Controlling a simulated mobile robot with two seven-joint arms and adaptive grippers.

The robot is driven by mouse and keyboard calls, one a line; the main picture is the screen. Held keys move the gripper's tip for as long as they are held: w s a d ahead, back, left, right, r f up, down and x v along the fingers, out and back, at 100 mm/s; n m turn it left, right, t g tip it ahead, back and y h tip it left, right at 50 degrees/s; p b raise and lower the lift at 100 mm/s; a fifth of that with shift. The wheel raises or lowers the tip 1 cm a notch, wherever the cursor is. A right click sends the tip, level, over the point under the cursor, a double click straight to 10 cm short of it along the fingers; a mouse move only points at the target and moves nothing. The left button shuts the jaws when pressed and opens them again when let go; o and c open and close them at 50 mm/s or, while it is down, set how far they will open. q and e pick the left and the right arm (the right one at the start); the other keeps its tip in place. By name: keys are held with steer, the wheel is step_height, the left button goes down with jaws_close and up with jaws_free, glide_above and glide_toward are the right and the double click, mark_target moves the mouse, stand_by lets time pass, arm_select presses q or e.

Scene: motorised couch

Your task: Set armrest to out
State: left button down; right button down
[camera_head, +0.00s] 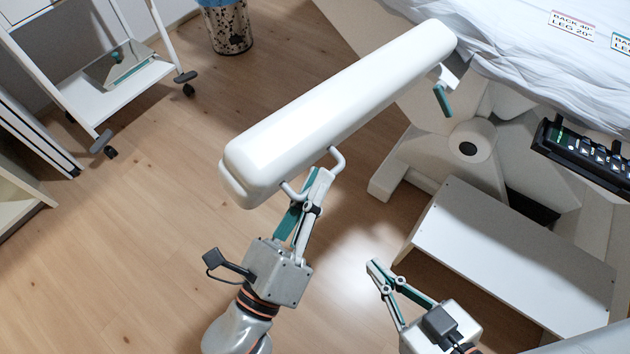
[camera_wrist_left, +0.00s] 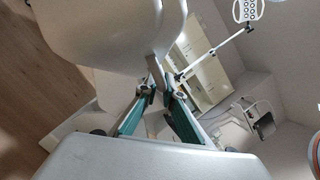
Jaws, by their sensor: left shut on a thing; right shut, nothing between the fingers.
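The white padded armrest (camera_head: 340,100) runs diagonally across the head view, its upper right end beside the couch (camera_head: 540,60) and its lower left end out over the floor. A white handle (camera_head: 337,160) hangs under its lower left end. My left gripper (camera_head: 318,180) is shut on this handle. In the left wrist view, my left gripper's fingers (camera_wrist_left: 158,95) close at the handle (camera_wrist_left: 157,70) under the armrest (camera_wrist_left: 105,30). My right gripper (camera_head: 373,265) is shut and empty, low over the floor and apart from the armrest. A teal lever (camera_head: 443,100) shows below the armrest's couch end.
A black control panel (camera_head: 585,155) is at the couch's right side. A white step (camera_head: 510,260) stands below the couch. A white cart (camera_head: 125,80) and a speckled bin (camera_head: 227,28) are at the upper left. Wooden floor (camera_head: 130,220) is clear left of the armrest.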

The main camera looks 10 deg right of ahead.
arm_select(q)
steer(key=c, duration=2.4)
jaws_free()
steer(key=shift+c, duration=0.2)
steer(key=v, duration=1.2)
